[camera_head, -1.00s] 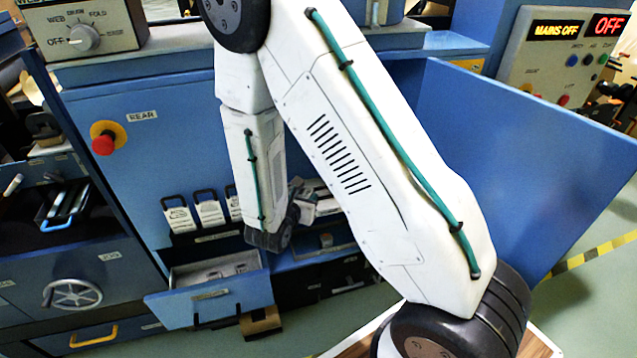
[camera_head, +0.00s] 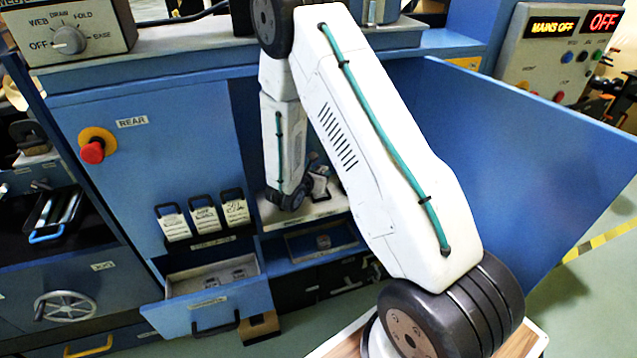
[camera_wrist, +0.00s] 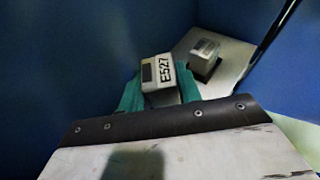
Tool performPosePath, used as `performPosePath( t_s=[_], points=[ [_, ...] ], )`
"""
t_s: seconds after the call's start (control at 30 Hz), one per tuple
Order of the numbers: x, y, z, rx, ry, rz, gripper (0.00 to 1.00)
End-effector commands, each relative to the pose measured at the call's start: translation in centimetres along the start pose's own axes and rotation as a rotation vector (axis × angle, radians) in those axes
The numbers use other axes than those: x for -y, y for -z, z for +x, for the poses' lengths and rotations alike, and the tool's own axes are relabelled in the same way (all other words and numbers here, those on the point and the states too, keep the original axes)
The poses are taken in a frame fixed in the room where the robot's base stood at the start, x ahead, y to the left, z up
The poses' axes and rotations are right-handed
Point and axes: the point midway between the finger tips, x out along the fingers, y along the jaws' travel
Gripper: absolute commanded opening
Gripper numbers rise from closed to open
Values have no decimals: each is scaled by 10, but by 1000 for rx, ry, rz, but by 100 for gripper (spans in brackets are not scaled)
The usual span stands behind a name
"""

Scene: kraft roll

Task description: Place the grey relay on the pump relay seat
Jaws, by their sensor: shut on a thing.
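The grey relay (camera_wrist: 157,77), a small block marked E527 with a dark window on its face, sits between the teal fingers in the wrist view. My gripper (camera_wrist: 160,95) is shut on it. Beyond it to the right, a second grey block (camera_wrist: 205,58) stands on a pale metal plate (camera_wrist: 234,62). The relay looks apart from that block; its height over the plate is unclear. In the head view my wrist reaches into the recess of the blue cabinet, over a pale ledge (camera_head: 335,203). My fingers are mostly hidden there. I cannot tell which spot is the pump relay seat.
Blue walls (camera_wrist: 75,60) close in at both sides, and a dark rod or cable runs at the right in the wrist view. Left of the recess, three tags (camera_head: 203,214) with black handles hang above an open drawer (camera_head: 205,305). A large blue door (camera_head: 530,160) stands open at right.

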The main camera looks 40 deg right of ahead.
Motion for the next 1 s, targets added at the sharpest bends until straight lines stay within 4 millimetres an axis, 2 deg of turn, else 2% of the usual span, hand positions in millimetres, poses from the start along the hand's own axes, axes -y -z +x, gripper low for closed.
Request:
performPosePath(
  t_s=[0.07, 0.33, 0.8, 0.83, 0.9, 1.0],
  points=[
    [-1, 2, 2, 0, -1, -1, 10],
    [-2, 33, 13, -2, -2, -2, 10],
    [-2, 39, 15, 0, -3, -1, 10],
    [-2, 39, 15, 0, -3, -1, 40],
    [-2, 39, 15, 0, -3, -1, 56],
    [-2, 39, 15, -1, -3, -1, 56]
  ],
)
